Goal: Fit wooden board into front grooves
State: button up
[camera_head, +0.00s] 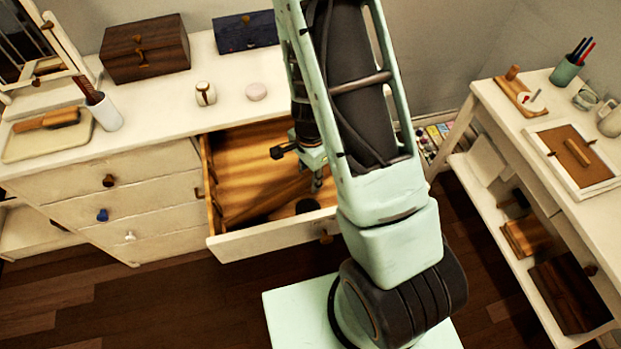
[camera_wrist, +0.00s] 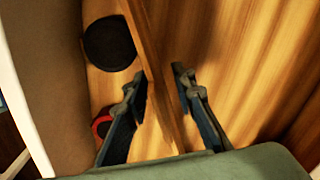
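The wooden board (camera_wrist: 153,62) shows in the wrist view as a long, narrow strip inside the open drawer. It seems to stand on edge and slants across the picture. My gripper (camera_wrist: 158,82) points down into the drawer with one finger on each side of the board. Narrow gaps show beside the fingertips, so it looks open around the board. In the head view my gripper (camera_head: 317,183) is inside the drawer (camera_head: 272,239), partly behind my arm. The board (camera_head: 280,196) shows there as a diagonal strip. I cannot make out the front grooves.
A round black thing (camera_wrist: 110,43) and a red and black thing (camera_wrist: 103,127) lie in the drawer left of the board in the wrist view. The white dresser (camera_head: 150,160) bears boxes and small items. A desk (camera_head: 540,130) stands to the right.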

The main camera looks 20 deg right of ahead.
grip_shut()
jog(key=shift+r, duration=0.1)
dwell(0.4)
jog(key=shift+a+r+m+h+p, duration=0.25)
jog(key=shift+r+m, duration=0.5)
jog(key=shift+r, duration=1.5)
jog(key=shift+d+r+m+h+p, duration=0.1)
jog(key=shift+r+m+p, duration=0.45)
jog(key=shift+r, duration=1.75)
jog(key=shift+a+r+m+h+p, duration=0.15)
jog(key=shift+r+m, duration=0.75)
jog(key=shift+r, duration=1.35)
jog(key=shift+d, duration=0.1)
